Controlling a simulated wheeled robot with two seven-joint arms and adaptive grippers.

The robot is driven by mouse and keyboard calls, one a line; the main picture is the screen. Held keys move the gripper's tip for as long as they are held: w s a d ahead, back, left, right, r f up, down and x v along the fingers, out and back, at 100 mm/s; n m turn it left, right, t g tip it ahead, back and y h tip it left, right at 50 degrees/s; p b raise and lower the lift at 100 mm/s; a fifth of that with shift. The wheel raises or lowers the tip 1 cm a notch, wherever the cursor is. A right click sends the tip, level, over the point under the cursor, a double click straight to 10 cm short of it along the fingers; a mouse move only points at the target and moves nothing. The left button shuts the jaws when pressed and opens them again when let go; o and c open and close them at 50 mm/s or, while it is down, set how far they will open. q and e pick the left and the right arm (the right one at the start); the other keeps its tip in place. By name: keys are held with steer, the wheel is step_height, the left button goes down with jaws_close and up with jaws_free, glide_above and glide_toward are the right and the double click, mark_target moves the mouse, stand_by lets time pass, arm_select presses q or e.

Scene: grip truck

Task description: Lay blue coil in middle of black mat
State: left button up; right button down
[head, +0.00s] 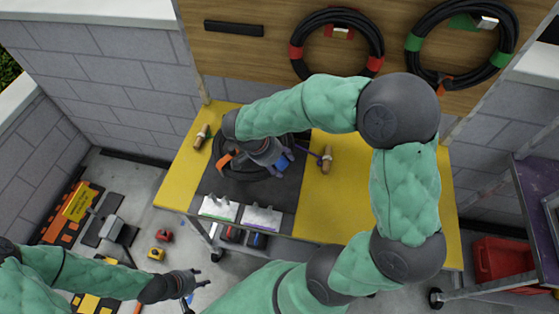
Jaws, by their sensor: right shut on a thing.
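The blue coil (241,172) is a loop of black cable with a blue marking on its right side. It lies on or just above the black mat (288,192), in the mat's upper middle part; I cannot tell whether it touches the mat. My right gripper (272,158) reaches over the coil from above and is shut on its right side near the blue marking. The gripper and forearm hide part of the coil. My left gripper (203,279) is low at the left, away from the table, with its fingers apart and empty.
The mat lies on a yellow table (350,205). Wooden-handled tools (326,158) lie to both sides of the mat. Two clear-fronted trays (261,218) stand at its front edge. Coils with red (340,42) and green markings (461,45) hang on the wooden backboard.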

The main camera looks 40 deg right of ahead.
mark_target(263, 168)
steer(key=shift+w+f+b, duration=0.15)
steer(key=shift+f+b, duration=2.1)
steer(key=shift+f, duration=2.6)
steer(key=shift+c, duration=1.7)
jaws_free()
steer(key=shift+s+f, duration=0.1)
steer(key=shift+s, duration=0.15)
steer(key=shift+w+a+r, duration=0.1)
steer(key=shift+w+r, duration=0.05)
steer(key=shift+r, duration=0.15)
steer(key=v, duration=1.1)
steer(key=shift+a+r, duration=0.1)
steer(key=shift+r, duration=0.15)
